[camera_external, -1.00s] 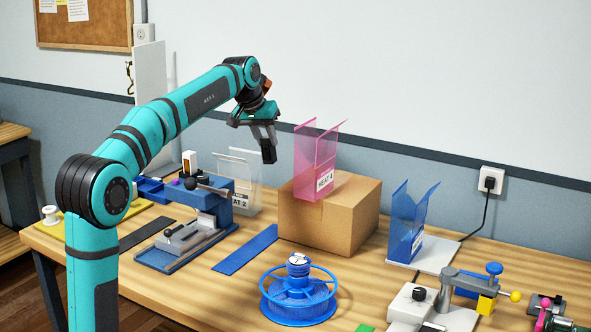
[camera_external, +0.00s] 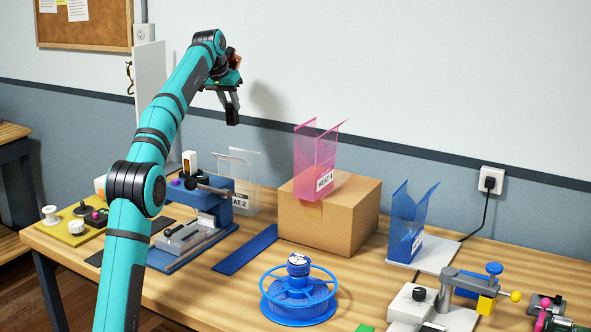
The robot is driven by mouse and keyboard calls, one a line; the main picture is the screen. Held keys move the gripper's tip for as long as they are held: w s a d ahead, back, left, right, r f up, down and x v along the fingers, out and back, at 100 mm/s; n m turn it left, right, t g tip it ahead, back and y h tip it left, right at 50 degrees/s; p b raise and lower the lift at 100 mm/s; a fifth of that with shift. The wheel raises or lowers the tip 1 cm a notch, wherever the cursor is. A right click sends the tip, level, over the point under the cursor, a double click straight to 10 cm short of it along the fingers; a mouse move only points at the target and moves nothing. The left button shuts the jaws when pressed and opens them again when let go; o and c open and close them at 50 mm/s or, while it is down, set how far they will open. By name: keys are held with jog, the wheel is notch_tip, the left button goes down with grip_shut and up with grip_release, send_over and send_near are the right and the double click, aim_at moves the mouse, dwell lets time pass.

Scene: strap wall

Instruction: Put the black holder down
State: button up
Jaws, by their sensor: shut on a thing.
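My gripper (camera_external: 229,101) is high over the back of the bench, left of the pink holder, with its fingers pointing down. It is shut on a small dark block, the black holder (camera_external: 232,116), which hangs upright below the fingers in the air, touching nothing else. The view is too small to show how the fingers grip it.
A clear holder (camera_external: 238,180) stands at the back, below my gripper. A pink holder (camera_external: 316,160) stands on a cardboard box (camera_external: 325,220), and a blue holder (camera_external: 408,225) on a white plate. A blue strip (camera_external: 246,250) and blue reel (camera_external: 299,295) lie in front.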

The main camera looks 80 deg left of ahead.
jog(key=shift+s+a+f, duration=1.3)
jog(key=shift+s+a, duration=3.4)
jog(key=shift+a, duration=1)
jog(key=shift+m, duration=0.4)
jog(key=shift+f, duration=10.6)
jog(key=shift+f, duration=0.15)
jog(key=o, duration=1)
jog(key=shift+o, duration=0.2)
jog(key=v, duration=1.2)
jog(key=shift+d, duration=0.15)
jog(key=shift+w, duration=0.2)
